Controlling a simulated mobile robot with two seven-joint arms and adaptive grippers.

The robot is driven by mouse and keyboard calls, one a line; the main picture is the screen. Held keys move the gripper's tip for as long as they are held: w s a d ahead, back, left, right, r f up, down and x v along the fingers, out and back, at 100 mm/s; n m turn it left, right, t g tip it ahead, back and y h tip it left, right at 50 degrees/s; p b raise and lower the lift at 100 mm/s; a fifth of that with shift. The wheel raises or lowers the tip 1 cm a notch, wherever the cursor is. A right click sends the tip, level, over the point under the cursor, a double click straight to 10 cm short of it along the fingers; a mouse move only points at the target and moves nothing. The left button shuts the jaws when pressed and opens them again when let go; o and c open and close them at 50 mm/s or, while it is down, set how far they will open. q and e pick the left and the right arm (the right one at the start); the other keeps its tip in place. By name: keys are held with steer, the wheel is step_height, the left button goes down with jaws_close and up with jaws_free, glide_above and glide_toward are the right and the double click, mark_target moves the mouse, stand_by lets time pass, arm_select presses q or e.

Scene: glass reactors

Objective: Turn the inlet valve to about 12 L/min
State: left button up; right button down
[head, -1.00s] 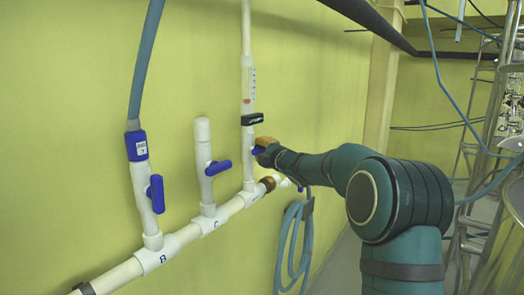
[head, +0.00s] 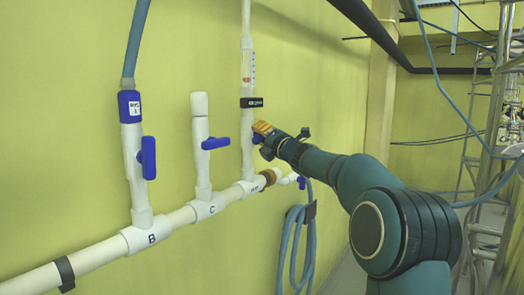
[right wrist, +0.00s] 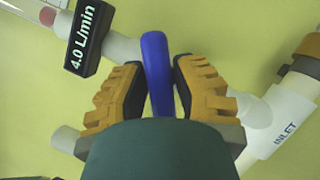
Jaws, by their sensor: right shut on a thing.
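The inlet valve's blue handle (right wrist: 157,72) stands between the two yellow-and-black fingers of my right gripper (right wrist: 161,92) in the right wrist view. The gripper is shut on it. In the head view my right gripper (head: 262,132) reaches the inlet pipe (head: 247,150) from the right and hides most of the handle. A black flow display (right wrist: 89,37) reads 4.0 L/min in the right wrist view. It also shows in the head view (head: 252,102), below a clear flow tube (head: 248,68) with a red float. My left gripper is not in view.
Left of the inlet stand branch C with a blue valve handle (head: 215,143) and branch B with another blue handle (head: 148,158). A white horizontal pipe (head: 180,218) joins them along the yellow wall. A coiled hose (head: 297,235) hangs below right.

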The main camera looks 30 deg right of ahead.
steer(key=n+y+b, duration=0.1)
steer(key=n+b, duration=0.2)
steer(key=shift+f+t+y, duration=0.1)
steer(key=shift+t+y, duration=0.2)
steer(key=n+y+b, duration=0.1)
steer(key=n+b, duration=0.1)
steer(key=n, duration=0.1)
steer(key=shift+r+n+t+y, duration=0.2)
steer(key=shift+n+t+y, duration=0.1)
steer(key=shift+n, duration=0.1)
steer(key=shift+r+b, duration=0.1)
steer(key=shift+b, duration=0.2)
steer(key=c, duration=1)
jaws_free()
steer(key=shift+o, duration=0.9)
steer(key=shift+w, duration=0.1)
steer(key=shift+f, duration=0.2)
steer(key=v, duration=1.2)
